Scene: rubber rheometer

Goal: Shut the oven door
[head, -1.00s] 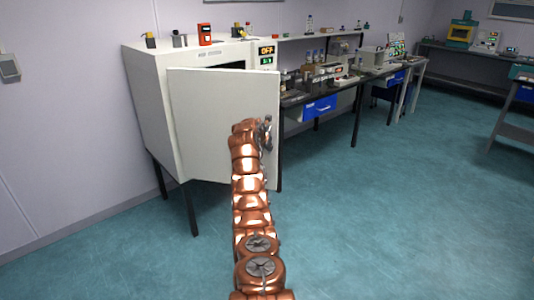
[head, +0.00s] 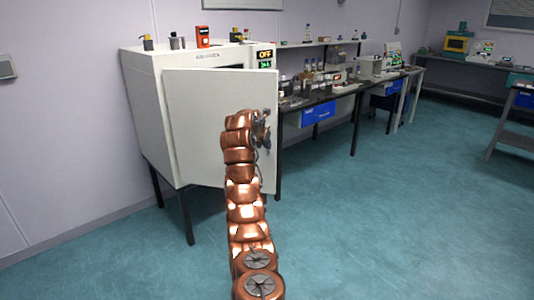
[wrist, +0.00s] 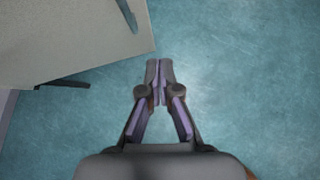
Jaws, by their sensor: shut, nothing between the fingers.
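The oven (head: 139,101) is a white cabinet on black legs at the left in the head view. Its white door (head: 197,105) stands partly open, with a dark gap of the chamber showing above its top edge. My gripper (head: 265,128) is in front of the door near its right, free edge, partly hidden by my copper arm. In the wrist view my gripper (wrist: 159,66) is shut and empty, pointing over bare floor. The door (wrist: 85,40) is at the upper left there, apart from the fingers, with a grey handle (wrist: 127,14) on it.
A bench (head: 318,97) with instruments and blue drawers stands right of the oven. An orange device (head: 203,37) and small items sit on the oven top. The teal floor (head: 400,215) is clear in front and to the right.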

